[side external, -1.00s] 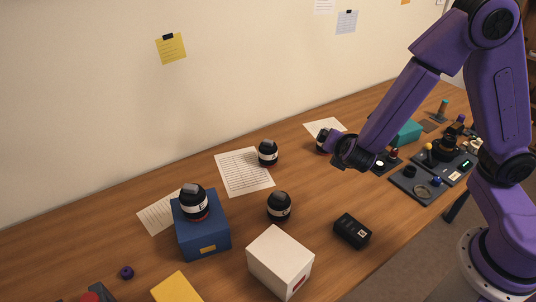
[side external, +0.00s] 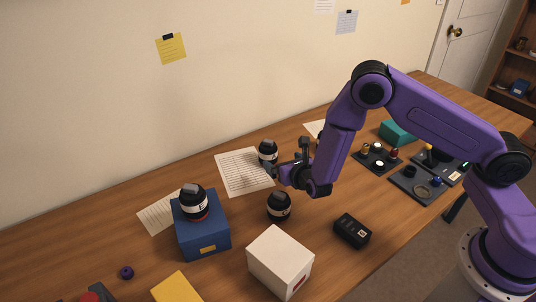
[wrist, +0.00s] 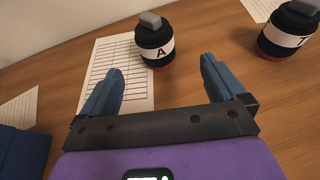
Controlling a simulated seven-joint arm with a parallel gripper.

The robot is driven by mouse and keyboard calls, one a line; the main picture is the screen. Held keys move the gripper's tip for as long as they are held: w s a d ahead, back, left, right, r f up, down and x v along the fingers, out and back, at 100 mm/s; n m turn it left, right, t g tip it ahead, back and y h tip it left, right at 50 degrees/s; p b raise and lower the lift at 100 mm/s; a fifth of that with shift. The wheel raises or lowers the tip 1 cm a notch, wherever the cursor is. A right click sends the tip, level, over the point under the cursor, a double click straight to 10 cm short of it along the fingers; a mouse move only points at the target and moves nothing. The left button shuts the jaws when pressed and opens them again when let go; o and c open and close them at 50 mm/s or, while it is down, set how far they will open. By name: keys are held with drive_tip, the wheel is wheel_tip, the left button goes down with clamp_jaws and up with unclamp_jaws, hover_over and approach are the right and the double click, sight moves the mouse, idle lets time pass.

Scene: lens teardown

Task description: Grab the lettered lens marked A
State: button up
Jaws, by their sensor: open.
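The lens marked A (wrist: 154,48) is a black cylinder with a white lettered band, a grey block on top and a red ring at its base. It stands upright at the edge of a lined sheet, and also shows in the side view (side external: 268,152), where its letter is not readable. My gripper (side external: 286,158) is open and empty, pointing toward this lens. In the wrist view, the fingers (wrist: 162,72) are apart, with the lens just beyond the tips and roughly between them.
Another lettered lens (wrist: 287,33) stands to the right in the wrist view. One lens (side external: 195,202) sits on a blue box (side external: 206,246); another (side external: 279,206) stands in front of my gripper. A white box (side external: 278,262) and black box (side external: 352,230) are nearer. Lined paper (side external: 240,180) lies flat.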

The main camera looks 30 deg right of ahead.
sight(274, 155)
drive_tip(key=x, duration=0.6)
drive_tip(key=shift+a+x, duration=0.2)
drive_tip(key=shift+x, duration=1.2)
drive_tip(key=shift+a+x, duration=0.15)
drive_tip(key=shift+x, duration=1.25)
drive_tip(key=shift+f, duration=0.1)
drive_tip(key=shift+c, duration=0.4)
drive_tip(key=c, duration=1.4)
drive_tip(key=shift+c, duration=0.2)
